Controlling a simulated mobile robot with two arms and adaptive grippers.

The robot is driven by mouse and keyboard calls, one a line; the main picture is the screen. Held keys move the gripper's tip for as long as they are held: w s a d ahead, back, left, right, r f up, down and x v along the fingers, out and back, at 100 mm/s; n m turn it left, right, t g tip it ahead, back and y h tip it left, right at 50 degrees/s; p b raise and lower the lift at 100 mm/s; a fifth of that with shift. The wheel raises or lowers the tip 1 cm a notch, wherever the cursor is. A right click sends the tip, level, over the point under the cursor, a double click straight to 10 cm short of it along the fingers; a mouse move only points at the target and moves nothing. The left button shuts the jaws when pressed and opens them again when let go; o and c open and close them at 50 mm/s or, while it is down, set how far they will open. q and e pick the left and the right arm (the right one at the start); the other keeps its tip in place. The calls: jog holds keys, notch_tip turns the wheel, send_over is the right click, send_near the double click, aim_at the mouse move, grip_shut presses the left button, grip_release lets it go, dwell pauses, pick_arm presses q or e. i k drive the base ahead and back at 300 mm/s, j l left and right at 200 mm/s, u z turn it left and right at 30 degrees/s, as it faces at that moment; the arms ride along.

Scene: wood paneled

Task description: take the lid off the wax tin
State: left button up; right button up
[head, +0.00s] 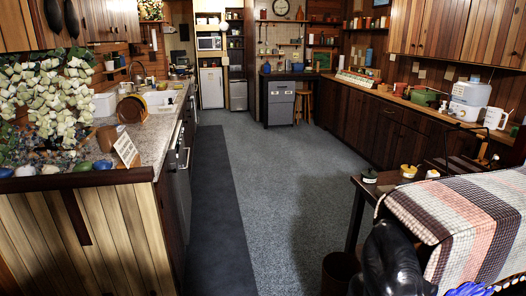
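No wax tin can be made out for certain. Small containers stand on the dark table (366,190) at the right: a dark round one with a pale top (370,176), a yellow one with a dark knob (408,171), and a small white and yellow one (432,174). They are too small to tell which, if any, is the wax tin or has a lid. Neither my left nor my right gripper shows in the head view.
A checkered cloth (462,222) and a glossy black shape (390,262) fill the lower right. A wooden counter (60,184) with white flowers (55,100) stands left. A long cabinet run (385,125) lines the right wall. The grey carpet (262,180) between is clear.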

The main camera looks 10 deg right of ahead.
aim_at(409, 168)
jog(key=i+l+z, duration=0.2)
jog(key=i+z, duration=0.15)
jog(key=z, duration=0.15)
jog(key=i+z, duration=0.8)
jog(key=z, duration=0.15)
jog(key=i+l+z, duration=0.1)
jog(key=i, duration=0.15)
